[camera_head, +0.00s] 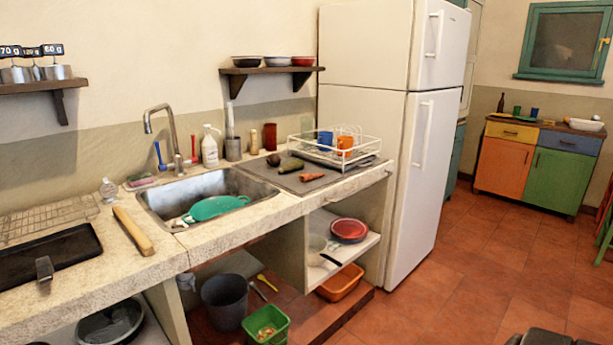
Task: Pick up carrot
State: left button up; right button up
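An orange carrot (312,177) lies on the grey drainboard (330,182) to the right of the sink, close to the counter's front edge. A dark green vegetable (291,166) lies just behind and left of it, and a small dark round item (273,160) lies farther left. Neither of my grippers can be made out in the head view. A dark shape at the bottom right edge is cut off, and I cannot tell what it is.
A white dish rack (368,147) with orange and blue cups (345,145) stands behind the carrot. The sink (165,203) holds a green colander (215,207). The white fridge (365,115) bounds the counter on the right. Tiled floor (460,280) is open at right.

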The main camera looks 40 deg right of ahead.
aim_at(306, 178)
jog(key=i+l+z, duration=0.15)
jog(key=l, duration=0.3)
jog(key=i+l+z, duration=0.2)
jog(key=l, duration=0.2)
jog(key=i+l+z, duration=0.15)
jog(key=i+l, duration=0.1)
jog(key=l, duration=0.1)
